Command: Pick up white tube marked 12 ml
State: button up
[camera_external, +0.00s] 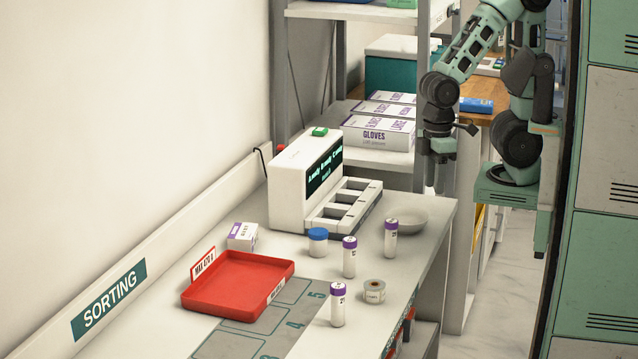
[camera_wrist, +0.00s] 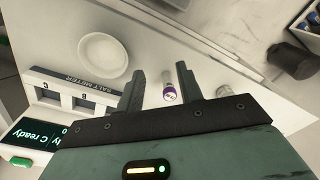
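Three white tubes with purple caps stand upright on the grey-white counter in the external view: one at the front (camera_external: 338,308), one in the middle (camera_external: 349,260) and one near the bowl (camera_external: 390,241). Their printed marks are too small to read surely, so I cannot tell which is marked 12 ml. My gripper (camera_external: 434,178) hangs above the counter's right edge, apart from all tubes. In the wrist view my gripper (camera_wrist: 157,88) is open and empty; one purple-capped tube (camera_wrist: 168,88) shows between the fingers, farther below.
A white bowl (camera_external: 408,219) and a white meter (camera_external: 300,190) with slots stand behind the tubes. A red tray (camera_external: 215,299), a blue-lidded jar (camera_external: 318,242), a tape roll (camera_external: 374,291) and a small box (camera_external: 242,236) are nearby. Shelving with glove boxes (camera_external: 378,132) stands behind.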

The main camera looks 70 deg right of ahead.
jog(key=o, duration=0.4)
jog(key=shift+c, duration=0.2)
